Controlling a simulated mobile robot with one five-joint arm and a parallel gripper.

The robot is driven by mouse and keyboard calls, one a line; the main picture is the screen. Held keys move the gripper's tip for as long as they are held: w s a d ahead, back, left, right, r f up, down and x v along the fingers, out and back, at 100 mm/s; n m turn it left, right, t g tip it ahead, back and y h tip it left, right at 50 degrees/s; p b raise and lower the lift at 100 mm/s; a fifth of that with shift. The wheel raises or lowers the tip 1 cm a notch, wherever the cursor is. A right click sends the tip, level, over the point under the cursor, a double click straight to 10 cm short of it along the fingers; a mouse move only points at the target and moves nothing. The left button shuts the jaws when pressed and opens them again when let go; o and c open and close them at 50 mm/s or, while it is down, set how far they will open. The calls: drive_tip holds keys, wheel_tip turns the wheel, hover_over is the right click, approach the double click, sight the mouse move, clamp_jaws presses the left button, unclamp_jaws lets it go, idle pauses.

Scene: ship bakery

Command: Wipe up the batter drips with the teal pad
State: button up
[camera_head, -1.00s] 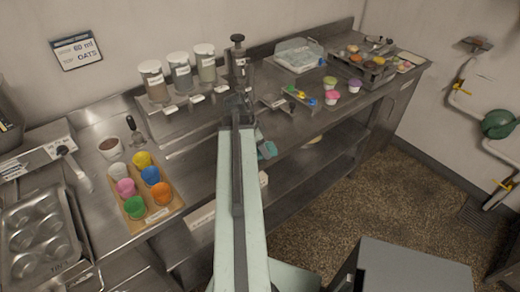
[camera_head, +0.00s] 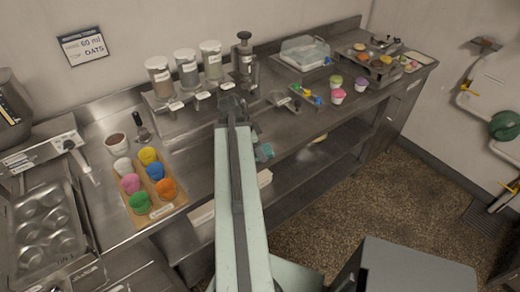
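A small teal piece (camera_head: 264,152) shows just right of my arm, at the front edge of the steel counter. It may be the teal pad, but it is too small and too covered to be sure. My arm reaches up the middle of the view and bends down beyond its far end. It hides most of my gripper, so I cannot tell whether the fingers are open or shut on the teal piece. I cannot make out any batter drips; the counter behind my arm is hidden.
Lidded jars (camera_head: 186,75) stand on a rear shelf. Pink (camera_head: 338,97) and purple (camera_head: 361,86) cups and a clear-lidded box (camera_head: 304,54) stand to the right.

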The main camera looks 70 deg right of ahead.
drive_tip(key=shift+r+p, duration=2.65)
drive_tip(key=shift+r, duration=0.25)
drive_tip(key=shift+r, duration=0.1)
wheel_tip(320, 180, up, 3)
drive_tip(key=p, duration=0.3)
